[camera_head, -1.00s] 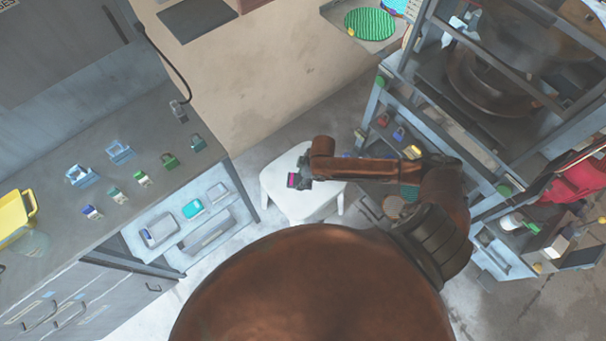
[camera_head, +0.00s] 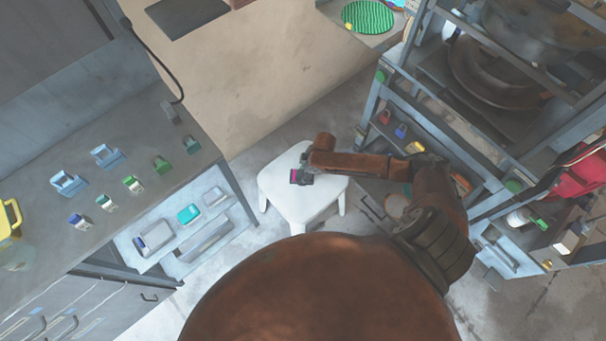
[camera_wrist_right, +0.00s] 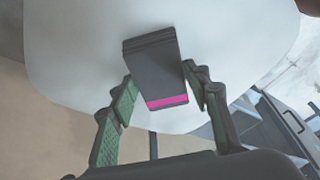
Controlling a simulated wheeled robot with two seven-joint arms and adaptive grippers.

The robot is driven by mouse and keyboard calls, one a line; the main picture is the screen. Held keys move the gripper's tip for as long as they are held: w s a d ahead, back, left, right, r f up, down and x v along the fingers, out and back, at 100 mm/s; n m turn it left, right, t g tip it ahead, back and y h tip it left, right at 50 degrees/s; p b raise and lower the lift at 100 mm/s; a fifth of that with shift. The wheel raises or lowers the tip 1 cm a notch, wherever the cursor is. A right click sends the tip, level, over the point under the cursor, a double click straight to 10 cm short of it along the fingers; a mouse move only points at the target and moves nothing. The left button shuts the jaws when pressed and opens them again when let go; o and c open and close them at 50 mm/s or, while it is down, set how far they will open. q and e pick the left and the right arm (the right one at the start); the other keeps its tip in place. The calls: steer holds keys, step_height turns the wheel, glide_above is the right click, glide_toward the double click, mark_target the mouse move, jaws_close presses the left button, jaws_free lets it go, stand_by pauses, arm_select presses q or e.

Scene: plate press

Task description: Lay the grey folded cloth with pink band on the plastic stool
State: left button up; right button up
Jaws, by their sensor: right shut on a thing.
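The grey folded cloth with pink band (camera_head: 295,177) is a small dark block over the white plastic stool (camera_head: 316,205) in the head view. My right gripper (camera_head: 303,171) is shut on the cloth, above the left part of the seat. In the right wrist view the cloth (camera_wrist_right: 152,62) lies between the green-padded fingers of my right gripper (camera_wrist_right: 160,80), its pink band toward the palm. The pale seat (camera_wrist_right: 75,55) fills the background behind it. I cannot tell whether the cloth touches the seat. My left gripper is out of view.
A grey counter (camera_head: 100,130) with several small blue and green items stands at left, a shelf (camera_head: 190,235) with boxes below it. A metal rack (camera_head: 400,55) with tools stands close at right. The seat around the cloth looks clear.

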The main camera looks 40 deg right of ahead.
steer(key=shift+f, duration=0.1)
steer(key=o, duration=1.2)
steer(key=shift+c, duration=0.2)
arm_select(q)
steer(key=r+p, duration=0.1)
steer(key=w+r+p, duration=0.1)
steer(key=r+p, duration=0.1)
steer(key=p, duration=0.1)
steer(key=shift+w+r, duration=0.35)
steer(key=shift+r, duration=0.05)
arm_select(e)
steer(key=v, duration=1.2)
steer(key=shift+a, duration=0.15)
